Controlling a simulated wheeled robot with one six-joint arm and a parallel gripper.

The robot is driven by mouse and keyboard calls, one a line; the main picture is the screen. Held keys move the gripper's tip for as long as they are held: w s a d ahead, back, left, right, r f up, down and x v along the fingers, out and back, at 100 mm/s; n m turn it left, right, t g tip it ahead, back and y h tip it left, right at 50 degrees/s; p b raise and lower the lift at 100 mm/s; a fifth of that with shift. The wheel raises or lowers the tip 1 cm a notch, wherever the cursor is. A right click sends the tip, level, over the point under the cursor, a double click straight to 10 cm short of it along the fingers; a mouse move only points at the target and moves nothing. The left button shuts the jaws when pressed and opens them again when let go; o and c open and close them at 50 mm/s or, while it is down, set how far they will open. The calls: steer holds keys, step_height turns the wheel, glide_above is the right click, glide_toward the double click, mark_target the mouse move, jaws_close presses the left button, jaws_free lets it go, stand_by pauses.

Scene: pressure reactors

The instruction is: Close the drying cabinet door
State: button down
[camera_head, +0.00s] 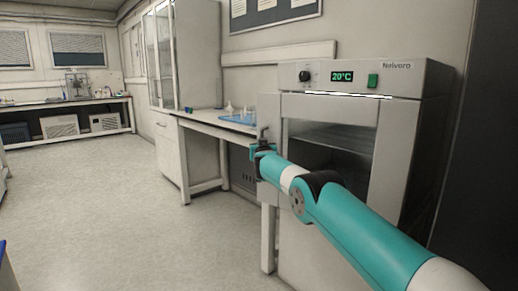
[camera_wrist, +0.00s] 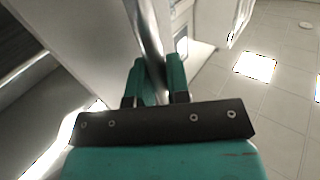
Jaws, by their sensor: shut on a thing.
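The drying cabinet (camera_head: 425,90) stands on the right, with a lit 20°C display and a green switch on top. Its shelves show through the front opening. The door (camera_head: 269,108) stands open at the cabinet's left side, seen nearly edge-on. My gripper (camera_head: 262,149) is at the door's handle (camera_head: 264,131). In the wrist view, the fingers of my gripper (camera_wrist: 156,80) are shut around the metal bar handle (camera_wrist: 148,35), beside the pale door panel (camera_wrist: 90,35). My arm hides the lower front of the cabinet.
A bench (camera_head: 205,127) with a blue tray (camera_head: 240,119) and small glassware stands left of the cabinet. A tall glass-fronted cupboard (camera_head: 165,60) is behind it. The floor (camera_head: 110,210) at left is clear.

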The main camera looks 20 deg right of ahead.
steer(key=shift+a+f, duration=0.1)
steer(key=shift+a, duration=0.05)
steer(key=c, duration=1.1)
jaws_free()
steer(key=shift+a, duration=0.15)
steer(key=shift+s, duration=0.1)
steer(key=v, duration=1.7)
steer(key=shift+b, duration=0.35)
